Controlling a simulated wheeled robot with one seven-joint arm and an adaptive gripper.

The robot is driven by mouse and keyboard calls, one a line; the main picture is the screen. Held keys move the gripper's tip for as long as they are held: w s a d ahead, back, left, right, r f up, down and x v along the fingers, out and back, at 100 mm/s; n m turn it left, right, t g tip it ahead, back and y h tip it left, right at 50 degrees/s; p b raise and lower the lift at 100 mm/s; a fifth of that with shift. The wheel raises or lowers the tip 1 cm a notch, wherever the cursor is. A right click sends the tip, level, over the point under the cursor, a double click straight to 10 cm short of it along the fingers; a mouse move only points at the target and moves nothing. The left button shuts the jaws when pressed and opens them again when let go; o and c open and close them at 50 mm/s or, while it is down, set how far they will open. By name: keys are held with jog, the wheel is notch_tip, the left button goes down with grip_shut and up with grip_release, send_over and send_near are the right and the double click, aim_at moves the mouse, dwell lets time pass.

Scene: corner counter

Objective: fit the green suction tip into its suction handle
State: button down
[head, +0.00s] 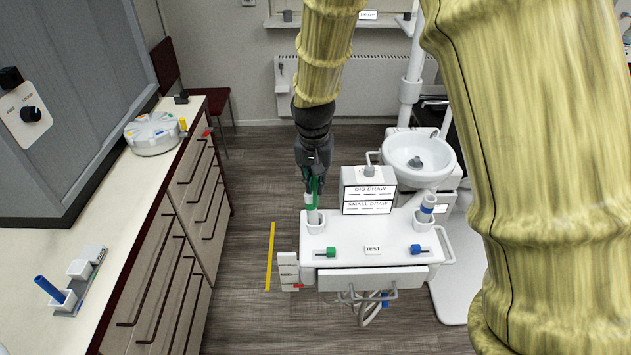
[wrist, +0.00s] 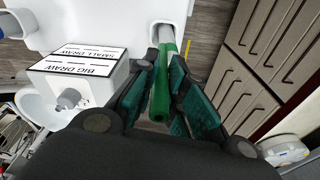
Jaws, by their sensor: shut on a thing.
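My gripper (head: 314,172) is above the left holder of the white cart. It is shut on the green suction tip (head: 318,186), a slim green tube. In the wrist view the tip (wrist: 161,92) runs between the dark green finger pads of my gripper (wrist: 172,88), its near end open towards the camera. The suction handle (head: 309,199), pale with a green band, stands in the white left holder. The handle also shows in the wrist view (wrist: 165,35), just beyond the tip. The two overlap in both views; I cannot tell whether the tip is seated.
The cart top (head: 345,235) carries a labelled drawer box (head: 368,191) right of my gripper, a blue-banded handle (head: 427,208) at right, and small green (head: 326,252) and blue (head: 416,249) pieces in front. A counter (head: 150,190) with drawers stands at left, past open floor.

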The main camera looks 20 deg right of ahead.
jog(key=shift+f+p, duration=0.3)
jog(key=shift+f, duration=0.45)
jog(key=c, duration=1.5)
grip_release()
jog(key=shift+r, duration=0.1)
jog(key=shift+s+a+r+b, duration=0.15)
jog(key=shift+r+b, duration=0.45)
jog(key=shift+r, duration=1.35)
jog(key=shift+s+a+r+b, duration=0.2)
jog(key=shift+r+b, duration=0.45)
jog(key=shift+r, duration=1.35)
jog(key=shift+s+r+b, duration=0.25)
jog(key=shift+r+b, duration=0.35)
jog(key=shift+r, duration=1.35)
jog(key=shift+s+f, duration=0.1)
